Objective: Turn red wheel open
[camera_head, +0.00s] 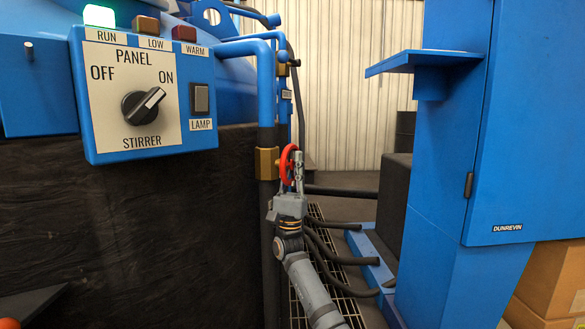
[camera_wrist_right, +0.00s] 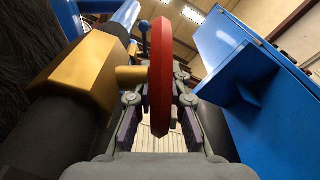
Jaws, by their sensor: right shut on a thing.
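The red wheel (camera_head: 287,164) sits on the right side of a brass valve body (camera_head: 266,163) on a vertical pipe, in the middle of the head view. My right gripper (camera_head: 298,172) reaches up to it from below and covers part of its rim. In the right wrist view the red wheel (camera_wrist_right: 161,78) shows edge-on between the two fingers of my right gripper (camera_wrist_right: 160,112), which are shut on it. The brass valve body (camera_wrist_right: 85,72) stands just left of the fingers there. My left gripper is not in view.
A blue panel (camera_head: 150,139) with a stirrer knob (camera_head: 143,105) and a lit green RUN lamp (camera_head: 99,16) is at upper left. A blue cabinet (camera_head: 525,130) with a shelf (camera_head: 425,61) stands right. Dark hoses (camera_head: 325,252) run over a floor grating beside my right arm.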

